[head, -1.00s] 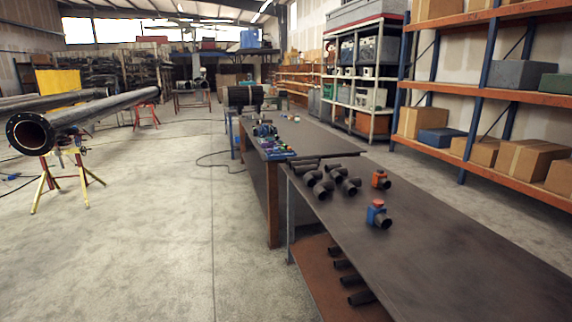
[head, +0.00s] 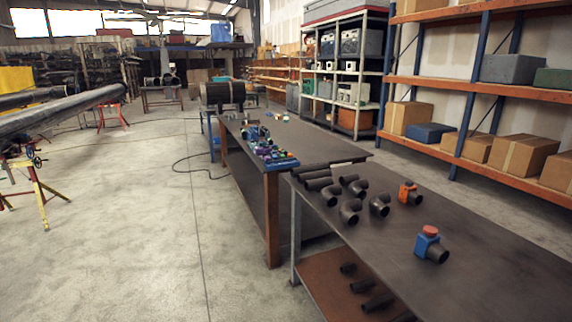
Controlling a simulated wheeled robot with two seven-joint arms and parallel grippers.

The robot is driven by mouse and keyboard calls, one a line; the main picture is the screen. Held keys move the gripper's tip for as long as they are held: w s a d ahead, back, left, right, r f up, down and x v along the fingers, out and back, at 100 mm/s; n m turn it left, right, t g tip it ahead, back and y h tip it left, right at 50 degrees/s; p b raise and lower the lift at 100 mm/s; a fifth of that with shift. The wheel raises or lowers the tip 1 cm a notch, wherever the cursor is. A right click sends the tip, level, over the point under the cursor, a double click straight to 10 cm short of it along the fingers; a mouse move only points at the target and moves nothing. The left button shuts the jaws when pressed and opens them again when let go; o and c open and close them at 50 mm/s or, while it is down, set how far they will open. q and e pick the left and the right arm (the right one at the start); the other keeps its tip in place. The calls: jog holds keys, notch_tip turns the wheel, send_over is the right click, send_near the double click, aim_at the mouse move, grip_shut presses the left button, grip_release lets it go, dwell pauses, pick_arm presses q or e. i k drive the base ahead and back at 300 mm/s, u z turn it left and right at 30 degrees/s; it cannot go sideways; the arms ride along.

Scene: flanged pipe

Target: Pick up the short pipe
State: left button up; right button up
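Several short dark pipe pieces (head: 318,184) lie at the far left end of the near workbench (head: 480,225), beside several dark elbows (head: 350,211). More short pipes (head: 361,285) lie on the brown lower shelf of this bench. I cannot tell which one is the task's short pipe. Neither of my grippers is in view.
An orange fitting (head: 410,193) and a blue fitting with a red top (head: 431,243) stand on the near bench. A second bench (head: 310,142) adjoins behind. A long pipe (head: 60,122) rests on stands at left. Open concrete floor (head: 130,230) lies left of the benches.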

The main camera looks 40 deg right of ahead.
aim_at(294, 172)
jog(key=z, duration=0.2)
jog(key=i, duration=1.7)
jog(key=z, duration=1.55)
jog(key=i, duration=0.95)
jog(key=z, duration=1.05)
